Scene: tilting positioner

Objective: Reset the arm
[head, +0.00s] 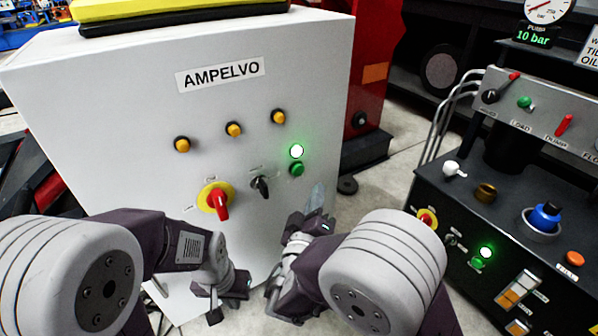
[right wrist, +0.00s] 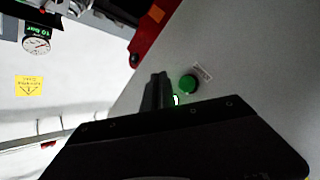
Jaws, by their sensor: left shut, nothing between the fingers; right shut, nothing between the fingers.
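The white AMPELVO cabinet (head: 130,110) fills the left and middle of the head view. Its front carries a green button (head: 296,170) under a lit lamp (head: 296,151), a red rotary switch on a yellow plate (head: 216,200) and a black selector (head: 261,187). My right gripper (head: 317,197) is shut and empty, just below and right of the green button. In the right wrist view its fingers (right wrist: 157,93) are beside the green button (right wrist: 188,84); I cannot tell if they touch anything. My left gripper (head: 214,314) is shut and empty, low before the cabinet.
Several orange-yellow knobs (head: 234,130) sit higher on the cabinet. On the right stands a dark control console (head: 455,190) with a blue knob (head: 546,215), a lit green lamp (head: 486,252) and levers. A pressure gauge (head: 548,8) reads above a "10 bar" display. A red post (head: 372,60) stands behind.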

